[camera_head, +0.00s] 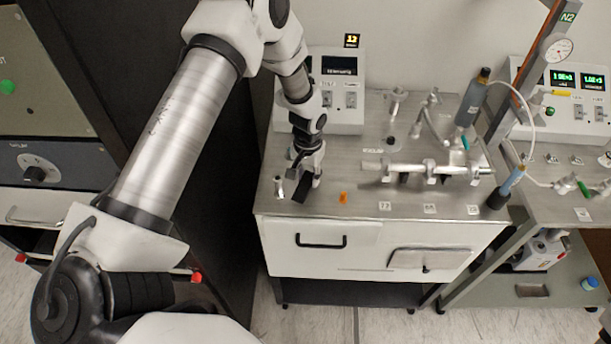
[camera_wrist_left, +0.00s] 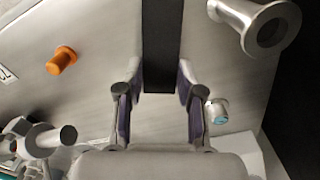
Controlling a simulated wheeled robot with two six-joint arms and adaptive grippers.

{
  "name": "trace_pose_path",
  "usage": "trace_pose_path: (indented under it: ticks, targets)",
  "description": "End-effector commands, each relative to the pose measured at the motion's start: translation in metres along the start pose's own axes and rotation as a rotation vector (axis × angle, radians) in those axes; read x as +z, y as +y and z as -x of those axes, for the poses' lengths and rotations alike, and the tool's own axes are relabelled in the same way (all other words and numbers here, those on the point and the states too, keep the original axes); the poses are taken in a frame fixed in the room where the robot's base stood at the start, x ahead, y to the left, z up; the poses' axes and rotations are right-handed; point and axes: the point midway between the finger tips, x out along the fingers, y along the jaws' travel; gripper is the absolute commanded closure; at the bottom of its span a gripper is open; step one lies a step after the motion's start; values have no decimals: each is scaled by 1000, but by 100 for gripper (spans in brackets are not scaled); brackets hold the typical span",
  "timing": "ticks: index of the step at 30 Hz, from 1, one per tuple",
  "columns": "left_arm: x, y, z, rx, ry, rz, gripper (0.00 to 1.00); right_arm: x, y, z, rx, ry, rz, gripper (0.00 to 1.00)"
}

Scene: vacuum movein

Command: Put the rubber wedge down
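The rubber wedge (camera_head: 301,197) is a black block at the front left of the steel bench top (camera_head: 340,182). It is low over the top; whether it rests there I cannot tell. My left gripper (camera_head: 306,176) points down at it. In the left wrist view the wedge (camera_wrist_left: 162,45) is a black strip running up from between the fingertips of my left gripper (camera_wrist_left: 162,72). Both finger pads appear to touch its sides. My right gripper is not in view.
An orange plug (camera_head: 343,197) stands just right of the wedge. A small metal flanged fitting (camera_head: 278,187) stands close on its left. A horizontal metal tube (camera_head: 420,168) lies on supports further right. A control box (camera_head: 340,90) stands at the back.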

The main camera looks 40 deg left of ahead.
Motion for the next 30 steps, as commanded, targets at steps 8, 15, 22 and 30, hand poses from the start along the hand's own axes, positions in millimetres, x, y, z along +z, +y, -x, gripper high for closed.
trace_pose_path:
  ticks: [8,15,22,30]
  targets:
    - [0,0,-1,0,2,0,100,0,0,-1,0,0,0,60]
    - [-1,0,13,2,4,1,100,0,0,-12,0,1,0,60]
    - [17,8,33,0,0,-2,100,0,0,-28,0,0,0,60]
    - [86,38,38,-2,0,-4,100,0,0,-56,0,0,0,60]
